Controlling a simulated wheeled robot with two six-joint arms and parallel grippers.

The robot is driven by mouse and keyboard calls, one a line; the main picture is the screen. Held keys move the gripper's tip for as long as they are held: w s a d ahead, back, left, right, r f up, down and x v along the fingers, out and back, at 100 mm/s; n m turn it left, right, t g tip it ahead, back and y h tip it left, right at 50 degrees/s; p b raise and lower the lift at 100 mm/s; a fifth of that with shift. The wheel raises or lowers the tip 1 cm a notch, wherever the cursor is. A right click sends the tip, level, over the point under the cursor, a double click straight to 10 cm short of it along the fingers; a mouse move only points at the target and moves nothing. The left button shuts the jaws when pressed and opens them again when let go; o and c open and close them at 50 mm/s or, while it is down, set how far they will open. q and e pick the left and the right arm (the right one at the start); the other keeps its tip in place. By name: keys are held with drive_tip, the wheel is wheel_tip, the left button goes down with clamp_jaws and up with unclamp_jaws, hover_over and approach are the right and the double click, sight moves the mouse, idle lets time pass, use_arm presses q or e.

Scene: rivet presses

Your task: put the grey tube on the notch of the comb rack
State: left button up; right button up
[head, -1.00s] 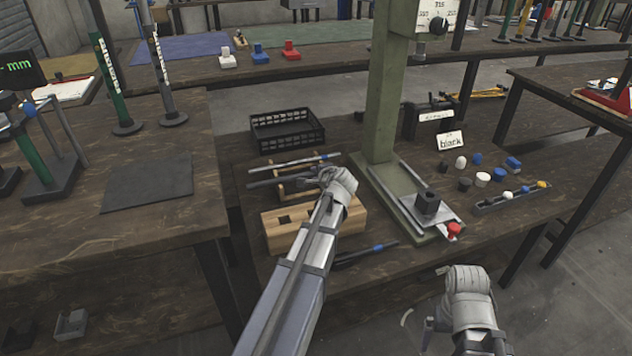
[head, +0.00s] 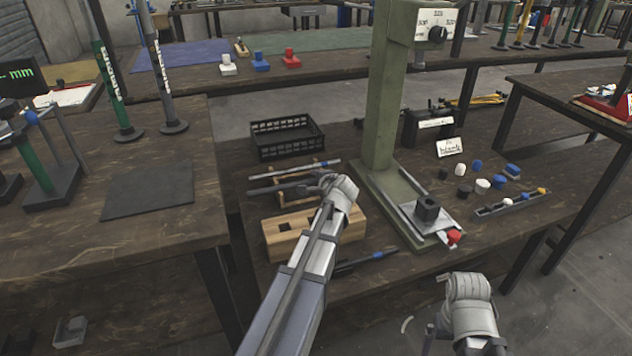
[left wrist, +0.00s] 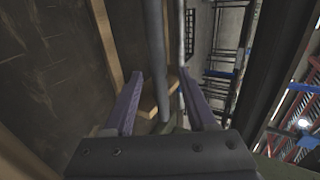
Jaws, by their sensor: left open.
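My left gripper (head: 308,188) is over the wooden comb rack (head: 277,198) on the middle bench; its wrist hides part of the rack. In the left wrist view its two purple fingers (left wrist: 162,90) are apart, with a dark grey tube (left wrist: 156,45) between them and no clear sign of contact. That dark grey tube (head: 268,190) lies across the rack in the head view. A lighter tube with a blue band (head: 285,170) lies behind it. The rack's notches are too small to make out. My right gripper (head: 468,300) is low at the right, fingertips unclear.
A wooden block with square holes (head: 290,235) stands in front of the rack, with a dark blue-banded tube (head: 368,260) before it. A black crate (head: 287,138) is behind. A green press (head: 382,110) stands close on the right, with small caps (head: 483,186) beyond.

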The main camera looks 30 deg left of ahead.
use_arm(q)
drive_tip(key=p+v, duration=0.5)
drive_tip(key=v, duration=0.6)
drive_tip(key=shift+s+d+r, duration=0.15)
drive_tip(key=shift+r, duration=0.05)
